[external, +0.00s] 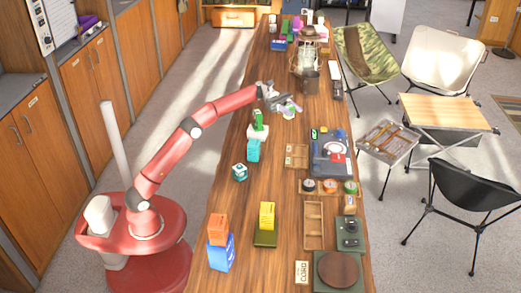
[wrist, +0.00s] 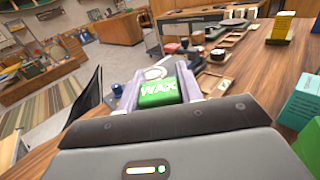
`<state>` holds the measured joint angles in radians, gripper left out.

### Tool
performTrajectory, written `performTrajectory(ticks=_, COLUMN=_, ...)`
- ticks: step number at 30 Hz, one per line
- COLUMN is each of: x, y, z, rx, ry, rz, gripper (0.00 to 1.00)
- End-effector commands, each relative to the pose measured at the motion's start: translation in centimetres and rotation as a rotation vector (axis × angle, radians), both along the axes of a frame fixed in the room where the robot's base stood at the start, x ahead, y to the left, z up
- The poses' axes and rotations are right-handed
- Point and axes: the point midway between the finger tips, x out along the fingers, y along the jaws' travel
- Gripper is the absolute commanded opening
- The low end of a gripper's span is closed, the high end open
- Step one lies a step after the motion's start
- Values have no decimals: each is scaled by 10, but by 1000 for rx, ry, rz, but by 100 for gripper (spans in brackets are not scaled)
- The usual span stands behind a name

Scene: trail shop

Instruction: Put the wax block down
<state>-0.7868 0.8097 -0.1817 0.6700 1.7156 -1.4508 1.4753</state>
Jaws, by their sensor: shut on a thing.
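The wax block is green with white letters reading WAX, and it shows in the wrist view (wrist: 158,93) between the two pale fingers of my gripper (wrist: 158,84). The fingers are shut on its sides. In the external view my gripper (external: 286,106) is over the middle of the long wooden counter (external: 283,190). The block is too small there to make out clearly, and I cannot tell whether it touches the counter.
Left of my gripper stand a green item (external: 258,117) on a white base and a teal box (external: 253,150). A dark case (external: 330,160) and a small wooden tray (external: 296,156) lie nearer the camera. Bare wood shows between them.

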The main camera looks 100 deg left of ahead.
Motion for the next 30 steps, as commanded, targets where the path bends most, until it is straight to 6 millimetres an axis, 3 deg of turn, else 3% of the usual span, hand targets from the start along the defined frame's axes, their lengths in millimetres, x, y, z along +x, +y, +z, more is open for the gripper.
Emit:
performTrajectory(ticks=4, x=-6, y=10, z=-19, rx=-7, ry=4, rz=-9, gripper=14)
performTrajectory(ticks=18, x=-6, y=10, z=-79, rx=-6, ry=3, rz=-8, gripper=14)
performTrajectory(ticks=30, x=-6, y=9, z=-87, rx=-4, ry=1, rz=-9, gripper=14)
